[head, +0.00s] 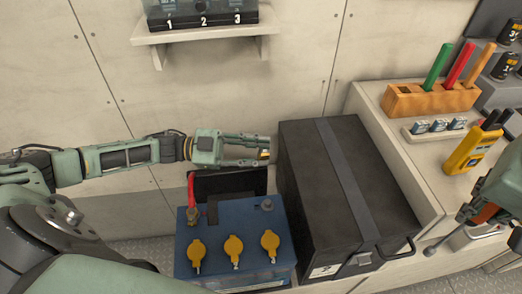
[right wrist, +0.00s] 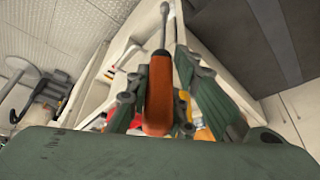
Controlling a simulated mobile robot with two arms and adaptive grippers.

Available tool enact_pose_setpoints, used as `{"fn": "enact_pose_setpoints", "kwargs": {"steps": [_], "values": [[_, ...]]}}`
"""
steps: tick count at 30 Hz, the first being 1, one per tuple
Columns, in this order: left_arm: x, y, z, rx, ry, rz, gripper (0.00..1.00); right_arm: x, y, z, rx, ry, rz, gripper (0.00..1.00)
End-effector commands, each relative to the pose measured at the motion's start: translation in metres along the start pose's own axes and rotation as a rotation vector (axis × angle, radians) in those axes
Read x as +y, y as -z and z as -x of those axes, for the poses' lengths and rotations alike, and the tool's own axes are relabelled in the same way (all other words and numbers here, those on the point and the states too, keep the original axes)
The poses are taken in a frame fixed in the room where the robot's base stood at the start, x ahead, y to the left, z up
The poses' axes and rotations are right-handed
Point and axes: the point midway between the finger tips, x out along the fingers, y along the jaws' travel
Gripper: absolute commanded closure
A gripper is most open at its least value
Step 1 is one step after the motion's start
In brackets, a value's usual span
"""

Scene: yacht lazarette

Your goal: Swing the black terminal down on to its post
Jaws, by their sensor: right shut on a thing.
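The blue battery (head: 228,233) stands low in the middle of the head view, with yellow caps on top. A bare grey post (head: 267,204) is at its back right corner; a red terminal (head: 193,212) sits at its back left. I cannot make out the black terminal clearly. My left gripper (head: 265,150) hovers above and behind the battery, pointing right; its finger gap is unclear. My right gripper (head: 487,212) is shut on an orange-handled tool (right wrist: 157,95) with a metal shaft, at the right edge of the head view, well away from the battery.
A large black strapped box (head: 315,190) stands close right of the battery. A dark panel (head: 228,183) is behind the battery. The right counter holds a wooden tool block (head: 430,99) and a yellow meter (head: 471,151). A numbered switch unit sits on a wall shelf (head: 205,32).

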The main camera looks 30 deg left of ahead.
Motion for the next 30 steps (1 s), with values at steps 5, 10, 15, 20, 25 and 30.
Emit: {"fn": "enact_pose_setpoints", "kwargs": {"steps": [5,10,15,20,25,30], "values": [[0.0000,0.0001,-0.0081,0.000,0.000,0.000,0.71,-0.0001,0.0005,0.0010,0.001,0.001,0.000,1.00],[0.0002,-0.0002,-0.0083,-0.001,0.000,0.001,0.71,-0.0002,0.0005,0.0009,0.001,0.001,0.000,1.00],[0.0002,-0.0002,-0.0081,-0.001,0.000,0.001,0.80,-0.0002,0.0005,0.0009,0.001,0.001,0.000,1.00],[0.0002,-0.0002,-0.0080,-0.001,0.000,0.001,0.94,-0.0002,0.0005,0.0009,0.001,0.001,0.000,1.00],[0.0002,-0.0003,-0.0079,-0.001,0.000,0.001,1.00,-0.0002,0.0005,0.0009,0.001,0.001,0.000,1.00],[0.0004,-0.0004,-0.0078,-0.001,0.000,0.002,1.00,-0.0002,0.0005,0.0009,0.001,0.001,0.000,1.00]]}}
